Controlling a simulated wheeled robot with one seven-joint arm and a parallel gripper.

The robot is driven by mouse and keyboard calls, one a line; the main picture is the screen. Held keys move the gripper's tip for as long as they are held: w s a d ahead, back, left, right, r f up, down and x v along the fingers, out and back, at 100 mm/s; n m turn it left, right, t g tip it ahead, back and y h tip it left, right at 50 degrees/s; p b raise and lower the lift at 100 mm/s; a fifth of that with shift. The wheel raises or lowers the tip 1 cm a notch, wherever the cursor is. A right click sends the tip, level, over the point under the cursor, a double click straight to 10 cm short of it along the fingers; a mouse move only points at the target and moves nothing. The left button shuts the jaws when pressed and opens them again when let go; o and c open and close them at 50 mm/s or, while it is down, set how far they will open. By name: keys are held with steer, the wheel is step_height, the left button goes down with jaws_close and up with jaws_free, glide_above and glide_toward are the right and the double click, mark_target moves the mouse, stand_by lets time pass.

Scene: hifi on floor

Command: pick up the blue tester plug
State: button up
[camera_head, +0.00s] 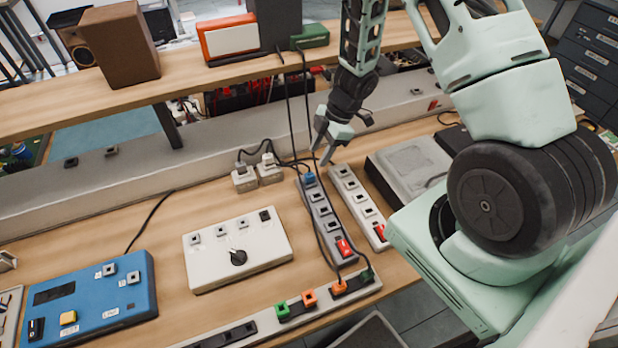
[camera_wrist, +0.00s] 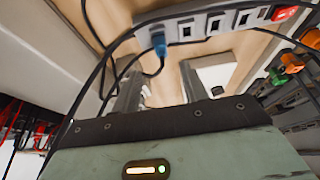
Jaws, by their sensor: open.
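The blue tester plug (camera_head: 309,179) sits in the far end socket of a grey power strip (camera_head: 326,222). The plug (camera_wrist: 158,43) also shows in the wrist view at the strip's left end, with a dark cord running by it. My gripper (camera_head: 322,149) is open and empty above and just beyond the plug. In the wrist view its two fingers (camera_wrist: 160,84) are spread below the plug in the picture, apart from it. The head view shows the plug only small, beside my fingers.
Black cords hang from the upper shelf (camera_head: 190,80) close to my gripper. White adapters (camera_head: 257,174) stand left of the strip, and a second strip (camera_head: 358,205) lies right. A white panel (camera_head: 237,250) and a front strip with orange and green plugs (camera_head: 310,299) are nearby.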

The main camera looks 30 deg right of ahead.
mark_target(310, 174)
steer(key=p+x, duration=0.1)
steer(key=x, duration=0.8)
steer(key=shift+d, duration=0.1)
steer(key=shift+r, duration=0.1)
jaws_close()
